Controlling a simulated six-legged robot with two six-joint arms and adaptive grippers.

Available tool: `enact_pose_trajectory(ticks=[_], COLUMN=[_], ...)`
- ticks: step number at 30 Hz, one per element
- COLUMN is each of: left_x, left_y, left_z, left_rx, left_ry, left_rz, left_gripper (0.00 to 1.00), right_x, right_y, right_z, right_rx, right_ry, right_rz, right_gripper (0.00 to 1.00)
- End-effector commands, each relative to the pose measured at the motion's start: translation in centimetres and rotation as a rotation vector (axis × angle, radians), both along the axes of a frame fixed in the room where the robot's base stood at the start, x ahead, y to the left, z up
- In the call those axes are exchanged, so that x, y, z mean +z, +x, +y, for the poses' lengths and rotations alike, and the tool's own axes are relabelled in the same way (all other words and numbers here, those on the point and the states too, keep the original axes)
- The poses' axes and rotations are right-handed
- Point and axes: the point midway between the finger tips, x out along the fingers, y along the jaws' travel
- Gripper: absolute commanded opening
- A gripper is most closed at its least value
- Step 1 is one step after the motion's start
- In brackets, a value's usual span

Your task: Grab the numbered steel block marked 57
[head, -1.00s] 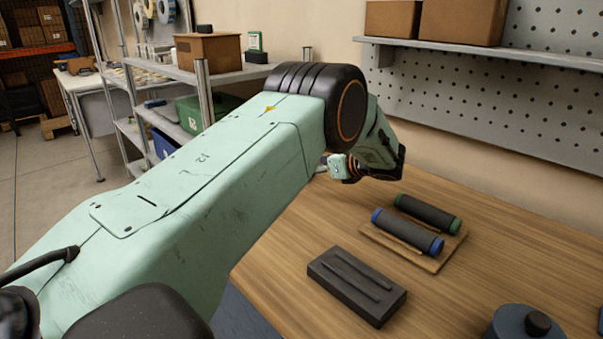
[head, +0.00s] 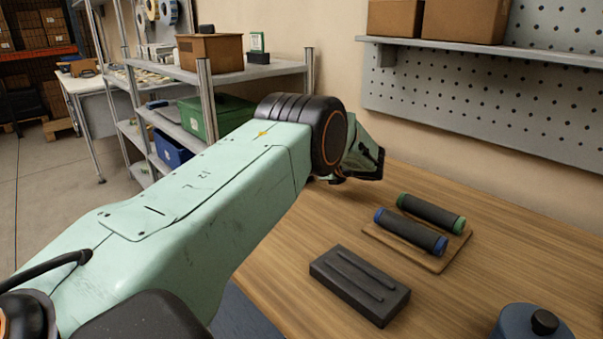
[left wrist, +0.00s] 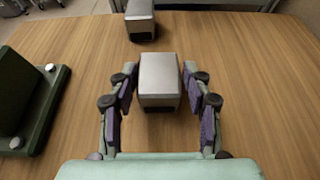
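In the left wrist view, a steel block (left wrist: 159,76) with a brushed grey top and a darker front stands on the wooden table. My left gripper (left wrist: 160,80) is open, with one finger on each side of this block and a visible gap on both sides. A second, similar steel block (left wrist: 140,18) stands farther off, at the top of that view. No number is readable on either block, so I cannot tell which is 57. In the head view my left arm hides the blocks and its fingers. My right gripper is not in view.
A dark green object on a base (left wrist: 35,95) stands left of my left gripper. In the head view, a black grooved block (head: 360,284), two dark rollers on a wooden board (head: 432,260) and a blue round container (head: 530,322) are on the table. A pegboard wall is behind.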

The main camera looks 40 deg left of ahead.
Motion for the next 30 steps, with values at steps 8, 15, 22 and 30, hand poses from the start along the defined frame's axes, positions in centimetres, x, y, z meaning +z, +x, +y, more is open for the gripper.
enact_pose_trajectory(ticks=[8, 15, 22, 30], left_x=[0.0, 0.0, 0.2, 1.3], left_y=[0.0, 0.0, 0.0, 0.1], left_z=[0.0, 0.0, 0.0, 0.0], left_rx=[0.001, 0.000, 0.000, 0.000], left_ry=[0.000, 0.000, 0.002, 0.002], left_rz=[0.000, -0.001, -0.002, -0.003], left_gripper=[0.23, 0.03, 0.00, 0.00], right_x=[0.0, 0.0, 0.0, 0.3], right_y=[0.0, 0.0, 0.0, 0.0], right_z=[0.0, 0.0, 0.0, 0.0], right_rx=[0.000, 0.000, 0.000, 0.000], right_ry=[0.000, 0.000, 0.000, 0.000], right_rz=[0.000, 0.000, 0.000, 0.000], right_gripper=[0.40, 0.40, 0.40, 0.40])
